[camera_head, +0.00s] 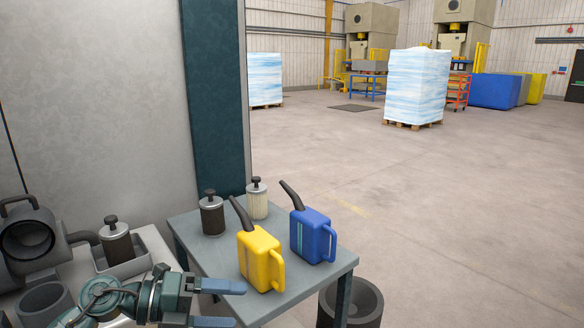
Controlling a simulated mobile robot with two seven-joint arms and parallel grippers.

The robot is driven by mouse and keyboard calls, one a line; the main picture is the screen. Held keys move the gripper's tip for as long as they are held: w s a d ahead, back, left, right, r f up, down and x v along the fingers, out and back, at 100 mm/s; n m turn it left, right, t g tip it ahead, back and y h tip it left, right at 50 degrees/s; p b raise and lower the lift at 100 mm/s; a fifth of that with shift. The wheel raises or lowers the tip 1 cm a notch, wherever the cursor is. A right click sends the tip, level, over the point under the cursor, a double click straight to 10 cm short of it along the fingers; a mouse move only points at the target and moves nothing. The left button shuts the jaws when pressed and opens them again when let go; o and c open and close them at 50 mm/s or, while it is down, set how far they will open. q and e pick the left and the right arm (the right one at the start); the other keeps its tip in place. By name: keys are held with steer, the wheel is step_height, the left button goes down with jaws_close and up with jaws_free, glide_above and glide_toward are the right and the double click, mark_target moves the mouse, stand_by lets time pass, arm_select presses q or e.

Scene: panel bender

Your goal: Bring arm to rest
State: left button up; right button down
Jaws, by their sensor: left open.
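My left gripper (222,304) is at the lower left, its arm coming in from the left. Its two blue-grey fingers are apart, with nothing between them. The fingers are over or near the front left edge of a small grey table (213,252); whether they touch it I cannot tell. A yellow oil can (258,258) stands upright on the table, to the right of the upper finger and apart from it. My right gripper is not in view.
A blue oil can (312,235), a dark filter (211,216) and a pale filter (257,201) also stand on the table. A second dark filter (117,244) stands in a grey tray at left. A dark bin (360,304) is under the table's right side. The floor at right is clear.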

arm_select(q)
steer(key=s+a+f+n+t+y+p, duration=0.1)
steer(key=s+f+n+t+y, duration=0.2)
steer(key=s+f+n, duration=0.6)
steer(key=s+f+n+t+y+p, duration=0.1)
steer(key=s+f+n+t+y, duration=0.2)
steer(key=n, duration=2)
steer(key=s+f+y, duration=0.5)
steer(key=f, duration=0.5)
steer(key=shift+s+a+t, duration=0.35)
steer(key=shift+s+t, duration=0.05)
